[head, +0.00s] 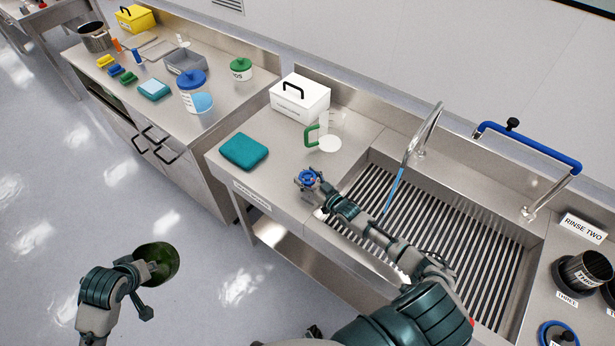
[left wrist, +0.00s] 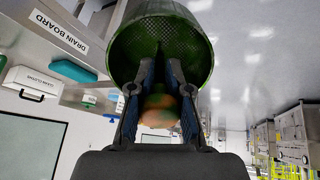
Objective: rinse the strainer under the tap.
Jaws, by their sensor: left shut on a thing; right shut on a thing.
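The green strainer (head: 160,262), a cup shape with mesh, is held by my left gripper (head: 137,270) over the floor, well left of the sink. In the left wrist view the strainer (left wrist: 165,50) sits beyond the two fingers, with a blurred orange-green part between them. The curved silver tap (head: 428,125) stands at the back of the sink, and a blue stream (head: 393,192) falls from its spout toward the slatted sink floor. My right gripper (head: 309,183) is shut on a small blue round thing (head: 307,175) at the sink's left edge; its fingers partly hide it.
The sink (head: 480,262) has a slatted bottom. Left of it are a folded teal cloth (head: 243,151), a jug with a green handle (head: 329,143) and a white box (head: 300,98). Floor around the strainer is clear.

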